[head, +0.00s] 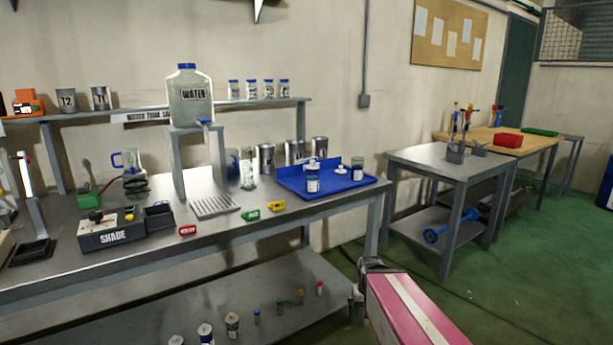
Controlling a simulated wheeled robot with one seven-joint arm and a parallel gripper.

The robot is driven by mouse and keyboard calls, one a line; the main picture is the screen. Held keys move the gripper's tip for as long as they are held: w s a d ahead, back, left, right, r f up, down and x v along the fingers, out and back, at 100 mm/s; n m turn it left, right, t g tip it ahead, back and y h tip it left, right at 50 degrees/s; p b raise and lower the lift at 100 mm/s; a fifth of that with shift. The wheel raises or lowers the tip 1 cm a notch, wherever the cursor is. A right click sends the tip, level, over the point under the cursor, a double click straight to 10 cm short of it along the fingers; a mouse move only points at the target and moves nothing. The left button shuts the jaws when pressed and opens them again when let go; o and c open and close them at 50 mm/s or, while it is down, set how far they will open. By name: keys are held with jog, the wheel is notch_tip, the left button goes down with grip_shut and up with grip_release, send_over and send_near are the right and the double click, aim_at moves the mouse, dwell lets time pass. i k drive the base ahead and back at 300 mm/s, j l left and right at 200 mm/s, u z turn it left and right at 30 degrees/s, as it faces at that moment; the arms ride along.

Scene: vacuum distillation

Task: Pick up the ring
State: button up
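No object is plainly recognisable as the ring. A dark, round, ring-like piece (136,187) sits on the metal bench below a blue-handled glass vessel (131,161), but it is too small to identify. A small white round piece (313,164) stands on the blue tray (291,187), and its shape is also unclear. My gripper (356,283) is at the lower middle, at the end of my pink arm, in front of the bench's right end. It is apart from the bench objects. Its fingers are too small and foreshortened to read.
A water jug (190,100) stands on a raised stand. Small bottles stand on the lower shelf. A side table (425,157) is at right; green floor (560,270) is open there.

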aim_at(250, 215)
jog(key=i+j, duration=0.1)
jog(key=j, duration=0.25)
jog(key=i+j+u, duration=0.15)
jog(key=j, duration=0.2)
jog(key=k+j+z, duration=0.25)
jog(key=k+j, duration=0.25)
jog(key=j, duration=0.25)
jog(key=k+j+z, duration=0.3)
jog(key=k+j, duration=0.25)
jog(key=j, duration=0.15)
jog(key=u, duration=0.25)
